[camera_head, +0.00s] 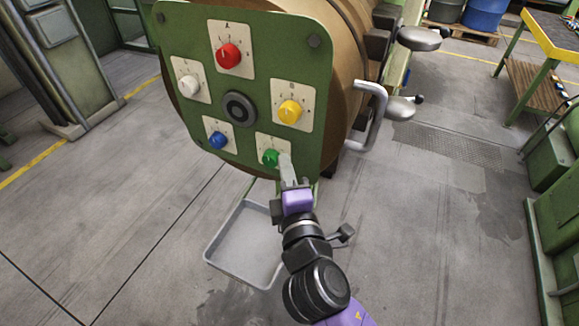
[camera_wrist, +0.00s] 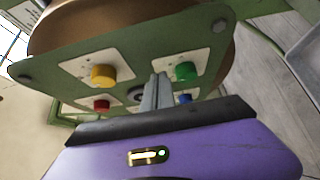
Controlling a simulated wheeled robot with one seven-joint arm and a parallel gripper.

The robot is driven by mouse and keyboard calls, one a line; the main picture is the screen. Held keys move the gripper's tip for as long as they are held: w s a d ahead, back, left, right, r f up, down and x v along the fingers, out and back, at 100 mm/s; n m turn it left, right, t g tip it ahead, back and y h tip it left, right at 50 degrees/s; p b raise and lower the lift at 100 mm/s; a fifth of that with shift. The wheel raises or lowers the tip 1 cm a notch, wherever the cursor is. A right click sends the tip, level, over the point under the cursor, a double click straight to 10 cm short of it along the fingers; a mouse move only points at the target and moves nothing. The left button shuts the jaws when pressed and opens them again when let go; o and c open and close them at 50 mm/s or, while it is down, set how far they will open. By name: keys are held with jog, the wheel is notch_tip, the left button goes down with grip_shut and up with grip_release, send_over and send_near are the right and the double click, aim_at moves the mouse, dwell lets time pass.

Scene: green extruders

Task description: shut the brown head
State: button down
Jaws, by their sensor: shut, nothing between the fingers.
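The brown head (camera_head: 343,92) is a large round drum at the top centre of the head view, with a green panel (camera_head: 188,118) on its front. The panel carries red, white, yellow, blue and green knobs around a black centre button. A bent grey handle (camera_head: 377,115) stands out from the head's right side. My gripper (camera_head: 285,163) is shut and empty at the panel's lower edge, close to the green knob (camera_head: 270,157). In the wrist view the shut fingers (camera_wrist: 157,88) overlap the panel (camera_wrist: 48,82); whether they touch it cannot be told.
A shallow grey tray (camera_head: 209,247) lies low beneath the head, left of my arm. Grey levers (camera_head: 420,38) stick out behind the handle. A green machine (camera_head: 553,225) stands at the right edge, a workbench (camera_head: 533,60) at upper right. The floor between is open.

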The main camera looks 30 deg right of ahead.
jog(key=s+d+b, duration=0.2)
jog(key=s+d, duration=0.1)
jog(key=s, duration=0.6)
jog(key=shift+s, duration=0.25)
